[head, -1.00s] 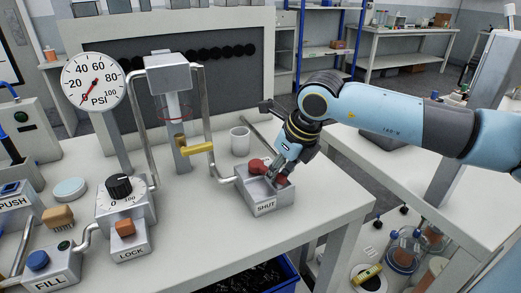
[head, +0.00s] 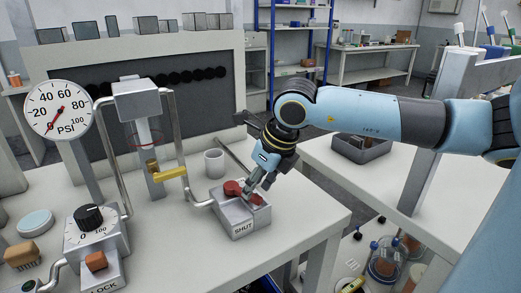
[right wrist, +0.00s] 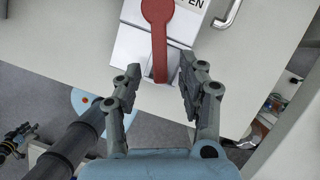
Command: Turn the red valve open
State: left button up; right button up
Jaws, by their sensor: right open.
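The red valve (head: 233,188) is a lever with a round hub on a grey metal box (head: 236,215) near the front edge of the bench. The box's front is marked SHUT. My right gripper (head: 254,188) reaches down over the lever's right end and partly hides it. In the right wrist view, the red lever (right wrist: 158,28) runs from its hub toward my open right gripper (right wrist: 160,78). The lever's end lies between the two fingers, with gaps on both sides. A partly cut-off label ending in "EN" shows by the hub.
A white cup (head: 214,162) stands behind the valve box. A pipe with a yellow handle (head: 170,173), a PSI gauge (head: 58,109) and a black dial (head: 89,217) stand to the left. A grey tray (head: 361,147) sits on the bench at right.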

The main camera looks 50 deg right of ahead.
jog(key=shift+v, duration=2.45)
